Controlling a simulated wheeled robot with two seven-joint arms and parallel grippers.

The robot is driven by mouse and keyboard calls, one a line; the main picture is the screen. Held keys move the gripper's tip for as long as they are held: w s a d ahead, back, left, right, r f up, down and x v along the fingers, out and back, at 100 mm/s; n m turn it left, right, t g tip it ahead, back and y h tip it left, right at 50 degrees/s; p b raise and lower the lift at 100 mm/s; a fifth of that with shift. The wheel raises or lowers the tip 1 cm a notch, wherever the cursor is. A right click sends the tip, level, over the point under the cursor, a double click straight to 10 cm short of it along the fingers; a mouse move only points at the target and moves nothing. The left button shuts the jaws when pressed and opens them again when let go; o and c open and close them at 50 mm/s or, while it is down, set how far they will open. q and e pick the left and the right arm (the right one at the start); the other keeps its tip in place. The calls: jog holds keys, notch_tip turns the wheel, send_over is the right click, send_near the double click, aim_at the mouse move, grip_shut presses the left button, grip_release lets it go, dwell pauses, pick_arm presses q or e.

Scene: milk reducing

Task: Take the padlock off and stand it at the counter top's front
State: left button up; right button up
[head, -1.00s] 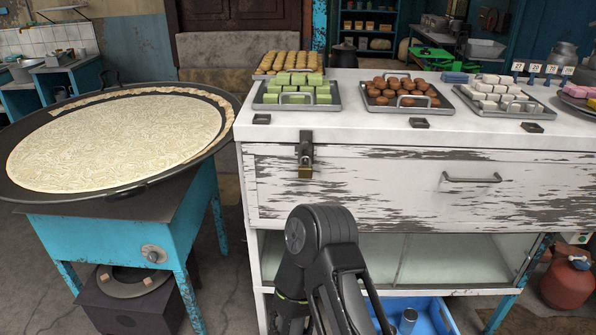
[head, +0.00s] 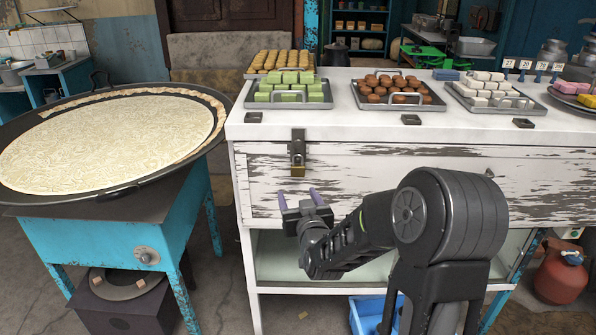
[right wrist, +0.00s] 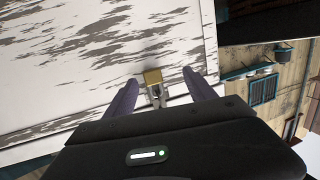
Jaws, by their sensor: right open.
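The brass padlock (head: 298,172) hangs from the dark metal hasp (head: 298,141) at the left of the white drawer front, just under the counter top. In the right wrist view the padlock (right wrist: 153,77) shows between and beyond the fingertips. My right gripper (head: 297,196) is open just below the padlock in the head view, its two purple fingers pointing up at it. In the right wrist view my right gripper (right wrist: 157,80) has a finger on each side of the padlock; I cannot tell if they touch it. My left gripper is not in view.
The white counter top (head: 300,122) has a clear strip along its front, with small dark holders (head: 411,120) on it. Trays with green sweets (head: 290,90), brown sweets (head: 400,92) and white sweets (head: 492,92) stand behind. A large round griddle (head: 110,140) is at the left.

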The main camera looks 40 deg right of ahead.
aim_at(299, 169)
jog(key=d+r, duration=0.1)
jog(key=r, duration=0.1)
jog(key=shift+s+d+r+h, duration=0.2)
jog(key=shift+d+r+h, duration=0.15)
jog(key=shift+d+h, duration=0.05)
jog(key=x, duration=0.2)
jog(key=shift+w+d, duration=0.15)
jog(key=shift+w, duration=0.1)
jog(key=p+x, duration=0.1)
jog(key=x, duration=0.1)
jog(key=p+x, duration=0.1)
jog(key=x, duration=0.1)
jog(key=shift+w+d+r, duration=0.1)
jog(key=shift+w+d, duration=0.05)
jog(key=shift+w, duration=0.25)
jog(key=shift+w+d, duration=0.1)
jog(key=shift+w, duration=0.1)
